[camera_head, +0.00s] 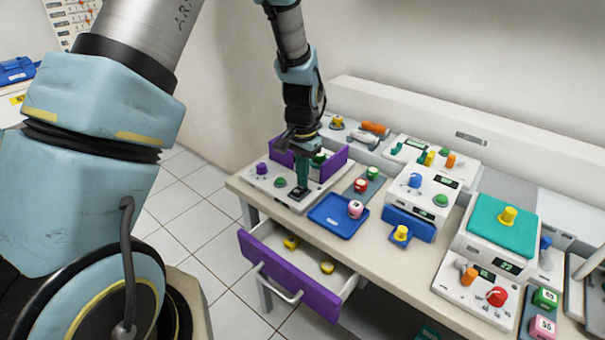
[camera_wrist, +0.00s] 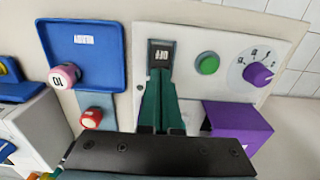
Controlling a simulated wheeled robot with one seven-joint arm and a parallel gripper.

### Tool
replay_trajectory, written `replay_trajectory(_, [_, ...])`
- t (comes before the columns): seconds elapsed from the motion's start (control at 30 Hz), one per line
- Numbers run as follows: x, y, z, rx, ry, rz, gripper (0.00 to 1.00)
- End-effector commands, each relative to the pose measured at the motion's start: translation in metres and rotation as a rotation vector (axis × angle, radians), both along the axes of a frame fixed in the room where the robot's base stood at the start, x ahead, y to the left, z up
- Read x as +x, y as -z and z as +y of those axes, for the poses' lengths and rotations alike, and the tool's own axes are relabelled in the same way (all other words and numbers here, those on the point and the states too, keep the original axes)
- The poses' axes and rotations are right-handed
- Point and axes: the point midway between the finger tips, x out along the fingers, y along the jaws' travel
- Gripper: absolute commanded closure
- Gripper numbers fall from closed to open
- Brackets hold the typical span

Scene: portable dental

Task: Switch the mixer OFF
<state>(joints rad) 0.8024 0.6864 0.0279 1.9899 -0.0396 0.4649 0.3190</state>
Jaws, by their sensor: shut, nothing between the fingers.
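A white device, which looks like the mixer (camera_head: 258,181), stands at the left end of the table. Its panel also shows in the wrist view (camera_wrist: 215,45), with a purple knob (camera_wrist: 257,74), a round green button (camera_wrist: 207,63) and a black rocker-like switch (camera_wrist: 160,55) with white lettering, too small to read surely. My gripper (camera_head: 302,187) points down over the front of the panel. In the wrist view its green fingers (camera_wrist: 160,80) are together at the near edge of the black switch, with nothing between them. I cannot tell whether they touch it.
A blue tray (camera_head: 326,226) with a pink-and-white knob-like piece (camera_wrist: 63,76) lies beside the device. Purple upright walls (camera_head: 333,163) stand behind the panel. A purple-fronted drawer (camera_head: 285,280) hangs open below. Other white devices (camera_head: 424,178) fill the table to the right.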

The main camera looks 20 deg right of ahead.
Motion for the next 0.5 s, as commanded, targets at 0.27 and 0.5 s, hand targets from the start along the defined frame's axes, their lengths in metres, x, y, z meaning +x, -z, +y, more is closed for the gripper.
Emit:
replay_trajectory(0.27, [0.0,0.0017,-0.0001,0.0,0.0,0.0,1.0])
replay_trajectory(0.5, [0.0008,0.0059,-0.0016,0.0,-0.001,0.0,1.0])
